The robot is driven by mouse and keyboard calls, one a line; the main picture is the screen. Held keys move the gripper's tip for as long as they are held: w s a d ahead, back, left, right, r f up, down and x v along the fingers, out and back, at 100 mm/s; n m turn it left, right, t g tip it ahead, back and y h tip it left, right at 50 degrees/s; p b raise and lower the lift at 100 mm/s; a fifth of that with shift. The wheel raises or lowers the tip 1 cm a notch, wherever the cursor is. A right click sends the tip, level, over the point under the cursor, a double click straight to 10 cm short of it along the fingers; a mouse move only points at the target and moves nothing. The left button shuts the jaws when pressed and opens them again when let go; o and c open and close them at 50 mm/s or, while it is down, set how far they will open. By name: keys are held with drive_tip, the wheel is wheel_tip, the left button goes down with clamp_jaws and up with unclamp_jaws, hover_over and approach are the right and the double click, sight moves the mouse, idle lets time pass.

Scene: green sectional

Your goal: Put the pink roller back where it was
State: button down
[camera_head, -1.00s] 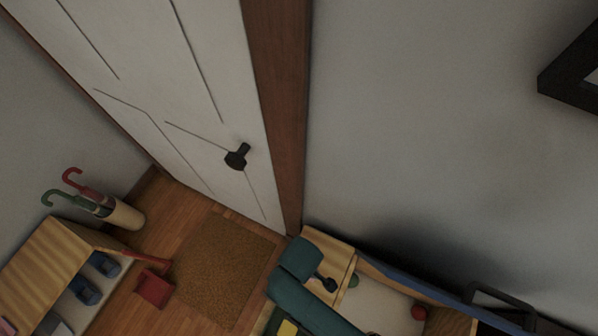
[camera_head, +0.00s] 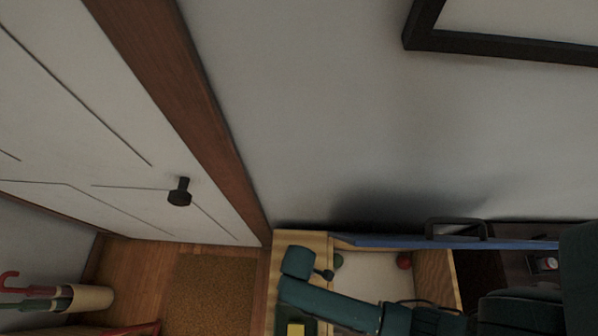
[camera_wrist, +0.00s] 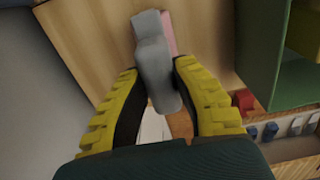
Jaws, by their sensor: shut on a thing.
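In the wrist view my gripper (camera_wrist: 158,72), with yellow ridged fingers, is closed around a grey piece with a pink part showing behind its upper right side. This looks like the pink roller (camera_wrist: 169,34), with most of its pink surface hidden by the grey piece. It lies in front of a light wooden surface (camera_wrist: 95,35); I cannot tell whether it touches it. In the head view my gripper and the roller cannot be made out.
A wall and door (camera_head: 75,120) stand behind. A green box (camera_wrist: 262,55) is at right in the wrist view.

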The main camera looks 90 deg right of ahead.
drive_tip(key=c, duration=1)
unclamp_jaws()
drive_tip(key=shift+o, duration=0.2)
wheel_tip(320, 180, up, 12)
drive_tip(key=p, duration=0.2)
drive_tip(key=shift+p, duration=0.35)
drive_tip(key=shift+r, duration=0.1)
